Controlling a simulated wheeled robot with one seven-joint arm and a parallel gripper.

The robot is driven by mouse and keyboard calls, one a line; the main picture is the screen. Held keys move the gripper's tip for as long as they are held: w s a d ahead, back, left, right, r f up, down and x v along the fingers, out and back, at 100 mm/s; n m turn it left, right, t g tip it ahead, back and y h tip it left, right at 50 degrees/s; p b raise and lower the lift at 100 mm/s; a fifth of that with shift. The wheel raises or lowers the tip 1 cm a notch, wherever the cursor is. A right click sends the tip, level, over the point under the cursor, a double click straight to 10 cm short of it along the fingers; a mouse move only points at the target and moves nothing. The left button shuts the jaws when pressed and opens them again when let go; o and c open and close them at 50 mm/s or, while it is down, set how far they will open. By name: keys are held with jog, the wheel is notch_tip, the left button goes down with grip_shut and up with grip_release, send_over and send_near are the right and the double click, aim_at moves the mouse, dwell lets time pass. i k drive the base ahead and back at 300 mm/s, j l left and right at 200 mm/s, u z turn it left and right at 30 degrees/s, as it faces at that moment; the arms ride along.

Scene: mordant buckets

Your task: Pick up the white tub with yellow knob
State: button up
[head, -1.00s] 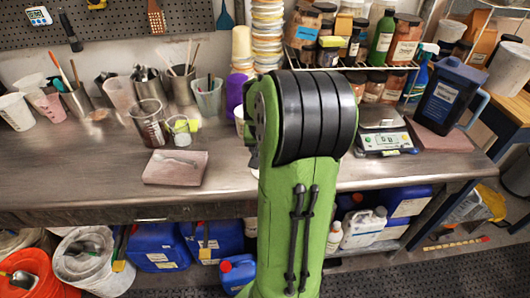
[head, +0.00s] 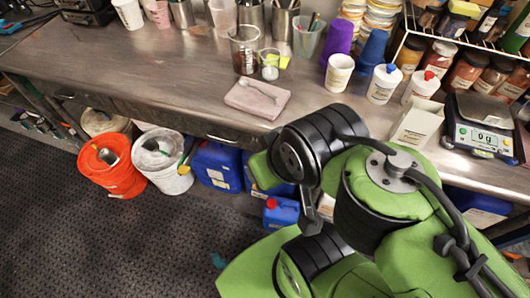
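I cannot make out a white tub with a yellow knob. Two white tubs stand on the bench at the right: one with a blue knob (head: 384,85) and one with a red knob (head: 421,88). My green and black arm fills the lower right of the view and covers part of the bench's front edge and the floor. My gripper cannot be made out. What lies behind the arm is hidden.
A labelled white cup (head: 339,73) and an open white box (head: 416,125) stand near the tubs. A scale (head: 482,128) is at right, below a rack of jars. A pinkish slab (head: 257,98) holds a spoon. The bench's left front is clear.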

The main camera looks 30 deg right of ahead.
aim_at(340, 67)
jog(key=z, duration=1.5)
